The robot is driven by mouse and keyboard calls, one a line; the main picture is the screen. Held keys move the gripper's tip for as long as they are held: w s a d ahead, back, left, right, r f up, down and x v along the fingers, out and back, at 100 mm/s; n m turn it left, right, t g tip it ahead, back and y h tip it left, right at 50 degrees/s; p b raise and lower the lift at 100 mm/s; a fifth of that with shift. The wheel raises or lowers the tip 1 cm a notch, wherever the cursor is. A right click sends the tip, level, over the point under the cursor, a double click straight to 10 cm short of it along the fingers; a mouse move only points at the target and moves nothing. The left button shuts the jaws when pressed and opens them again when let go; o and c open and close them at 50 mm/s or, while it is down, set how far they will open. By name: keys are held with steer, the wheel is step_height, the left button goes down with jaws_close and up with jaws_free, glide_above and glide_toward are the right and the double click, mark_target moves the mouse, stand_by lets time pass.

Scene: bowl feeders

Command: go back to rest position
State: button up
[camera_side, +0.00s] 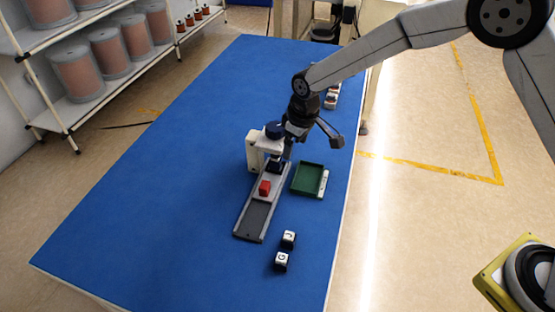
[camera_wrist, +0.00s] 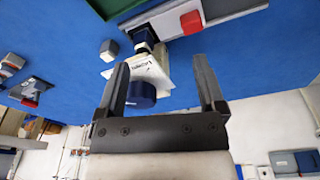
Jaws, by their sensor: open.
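My gripper (camera_wrist: 165,88) shows in the wrist view with its two dark fingers spread apart, open and with nothing gripped between them. In the side view my gripper (camera_side: 287,140) is above the blue table, close to a white bowl feeder machine (camera_side: 255,153) with a dark blue top. That machine also shows beyond the fingers in the wrist view (camera_wrist: 155,65). Whether my gripper touches it I cannot tell. A red block (camera_side: 265,187) lies on the grey track in front of the machine; it also shows in the wrist view (camera_wrist: 191,22).
A green tray (camera_side: 297,190) stands right of the grey track (camera_side: 247,228). Small items (camera_side: 331,99) stand at the back right edge. The left side of the blue table (camera_side: 150,180) is clear. Shelves with spools (camera_side: 78,77) stand left.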

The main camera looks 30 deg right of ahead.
steer(key=s+d+r+m, duration=0.2)
steer(key=s+d, duration=0.6)
steer(key=s, duration=0.3)
steer(key=s+d+r+m+t, duration=0.1)
steer(key=s+d+r+m, duration=0.2)
steer(key=s+d, duration=0.4)
steer(key=s, duration=0.5)
steer(key=shift+d+r+h, duration=0.2)
steer(key=shift+d+h, duration=0.1)
steer(key=shift+d, duration=0.05)
